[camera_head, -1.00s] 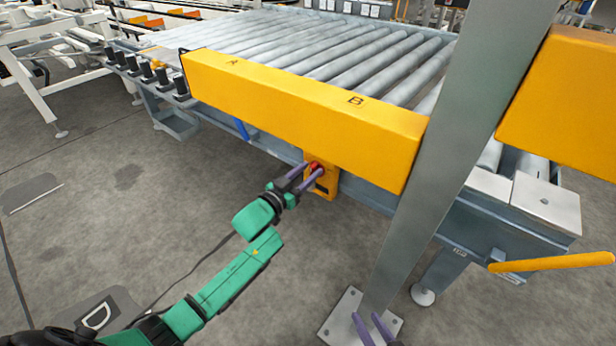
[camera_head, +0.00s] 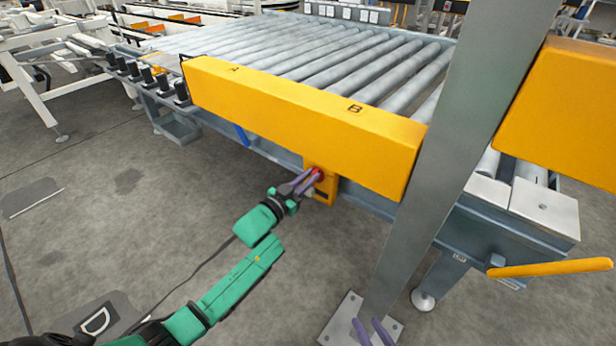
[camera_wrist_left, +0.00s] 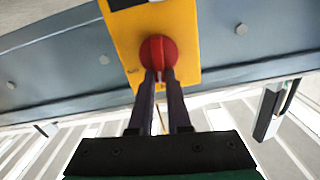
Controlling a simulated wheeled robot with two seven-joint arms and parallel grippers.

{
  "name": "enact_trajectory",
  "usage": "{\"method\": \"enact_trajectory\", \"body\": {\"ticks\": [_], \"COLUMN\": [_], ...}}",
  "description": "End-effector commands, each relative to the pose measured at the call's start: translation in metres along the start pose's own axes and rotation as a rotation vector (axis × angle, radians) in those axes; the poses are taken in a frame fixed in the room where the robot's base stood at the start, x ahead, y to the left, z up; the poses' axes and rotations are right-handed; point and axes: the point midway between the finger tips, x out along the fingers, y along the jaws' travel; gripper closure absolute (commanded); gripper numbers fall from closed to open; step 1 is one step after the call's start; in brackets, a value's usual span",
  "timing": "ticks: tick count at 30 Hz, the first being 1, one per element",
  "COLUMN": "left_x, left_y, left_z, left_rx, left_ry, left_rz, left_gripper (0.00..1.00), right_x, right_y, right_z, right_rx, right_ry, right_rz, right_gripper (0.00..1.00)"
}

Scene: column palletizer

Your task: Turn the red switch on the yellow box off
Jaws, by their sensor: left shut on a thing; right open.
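The yellow box (camera_head: 325,189) is mounted on the conveyor frame below the long yellow beam. It also shows in the left wrist view (camera_wrist_left: 183,22). The red switch (camera_wrist_left: 158,50) is a round knob on its front face; in the head view the red switch (camera_head: 318,174) is partly covered by my fingers. My left gripper (camera_head: 312,178) is shut on the red switch, with a purple finger on either side of the knob's lower part. My right gripper (camera_head: 372,331) is open and empty at the bottom edge of the head view, far from the box.
The yellow beam (camera_head: 300,115) overhangs the box. A grey upright post (camera_head: 440,150) stands to the right of the box. A yellow bar (camera_head: 550,266) sticks out at the right. The roller conveyor (camera_head: 330,55) lies behind. The floor (camera_head: 130,210) at left is mostly clear.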

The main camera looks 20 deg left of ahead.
Motion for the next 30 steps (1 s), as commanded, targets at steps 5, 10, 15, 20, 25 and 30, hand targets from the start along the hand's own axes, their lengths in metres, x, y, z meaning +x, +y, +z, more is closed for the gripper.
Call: {"method": "enact_trajectory", "body": {"ticks": [5, 10, 15, 20, 25, 30], "left_x": [0.0, 0.0, 0.0, 0.0, -0.001, -0.001], "left_y": [0.003, 0.006, 0.01, 0.012, 0.015, 0.017], "left_z": [0.0, 0.002, 0.004, 0.006, 0.009, 0.012], "left_rx": [0.134, 0.292, 0.456, 0.608, 0.77, 0.931], "left_ry": [-0.002, -0.003, -0.003, -0.003, -0.002, -0.002], "left_rz": [0.0, 0.0, 0.001, 0.0, 0.002, 0.001], "left_gripper": [1.0, 1.0, 1.0, 1.0, 1.0, 1.0], "right_x": [-0.003, -0.004, -0.004, -0.003, -0.001, 0.002], "right_y": [-0.002, -0.003, -0.002, -0.002, 0.0, 0.003], "right_z": [-0.006, -0.008, -0.007, -0.006, -0.004, 0.004], "right_rx": [-0.001, -0.002, -0.003, -0.003, -0.003, -0.001], "right_ry": [-0.002, -0.008, -0.014, -0.01, 0.003, 0.007], "right_rz": [0.0, 0.001, 0.001, 0.001, 0.001, 0.001], "right_gripper": [0.5, 0.5, 0.5, 0.5, 0.5, 0.5]}}
